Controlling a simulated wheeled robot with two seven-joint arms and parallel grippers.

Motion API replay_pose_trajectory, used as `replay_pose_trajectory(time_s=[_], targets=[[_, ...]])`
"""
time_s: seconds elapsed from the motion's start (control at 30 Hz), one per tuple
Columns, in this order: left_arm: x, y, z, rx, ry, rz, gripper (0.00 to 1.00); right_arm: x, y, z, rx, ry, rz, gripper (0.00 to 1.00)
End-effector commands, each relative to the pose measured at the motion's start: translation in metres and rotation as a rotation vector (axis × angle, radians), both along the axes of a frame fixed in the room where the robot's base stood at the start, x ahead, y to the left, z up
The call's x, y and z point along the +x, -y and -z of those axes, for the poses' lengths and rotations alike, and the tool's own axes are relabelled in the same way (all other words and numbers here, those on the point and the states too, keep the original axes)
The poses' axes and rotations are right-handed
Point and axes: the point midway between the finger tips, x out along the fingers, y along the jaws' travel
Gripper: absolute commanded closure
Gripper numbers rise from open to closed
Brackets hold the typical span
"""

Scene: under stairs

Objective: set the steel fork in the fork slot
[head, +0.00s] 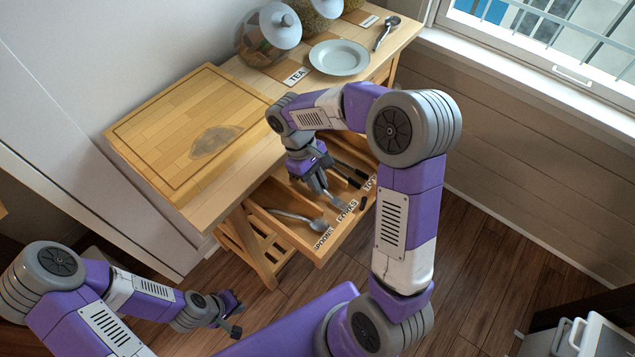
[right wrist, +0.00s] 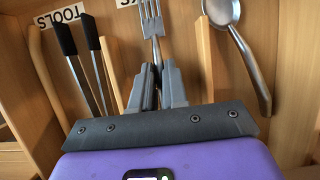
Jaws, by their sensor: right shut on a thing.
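The steel fork (right wrist: 151,22) points its tines toward the drawer front, in line with the middle slot between two wooden dividers. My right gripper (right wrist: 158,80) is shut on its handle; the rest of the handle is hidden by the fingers. In the head view my right gripper (head: 320,188) is over the open drawer (head: 325,249), behind the FORKS label (head: 347,210). I cannot tell whether the fork touches the slot floor. My left gripper (head: 238,315) is open and empty, low in front of the table.
A spoon (right wrist: 239,45) lies in the SPOONS slot beside the fork slot. Two black-handled tools (right wrist: 84,55) lie in the TOOLS slot. Above the drawer, the tabletop holds a cutting board (head: 180,120), a plate (head: 339,57) and glass jars (head: 270,40).

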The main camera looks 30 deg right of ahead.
Motion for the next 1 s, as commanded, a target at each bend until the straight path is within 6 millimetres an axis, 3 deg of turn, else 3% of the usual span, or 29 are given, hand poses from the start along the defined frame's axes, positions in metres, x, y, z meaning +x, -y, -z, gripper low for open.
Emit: replay_pose_trajectory(time_s=[0.2, 0.23, 0.4, 0.77, 1.0], targets=[[0.000, 0.000, 0.001, 0.000, 0.000, 0.000, 1.00, 0.000, 0.000, 0.003, 0.000, 0.000, 0.000, 1.00], [0.000, 0.000, 0.001, 0.000, 0.000, 0.000, 1.00, 0.000, 0.000, 0.003, 0.000, 0.000, 0.000, 0.85], [0.000, 0.000, 0.001, 0.000, 0.000, 0.000, 1.00, 0.000, 0.000, 0.003, 0.000, 0.000, 0.000, 0.61], [0.000, 0.000, -0.002, 0.000, 0.000, 0.000, 1.00, 0.001, 0.000, -0.004, 0.001, 0.002, 0.000, 0.61], [0.000, 0.000, -0.024, 0.000, 0.000, 0.000, 1.00, 0.017, -0.007, -0.047, 0.001, 0.005, 0.000, 0.61]])
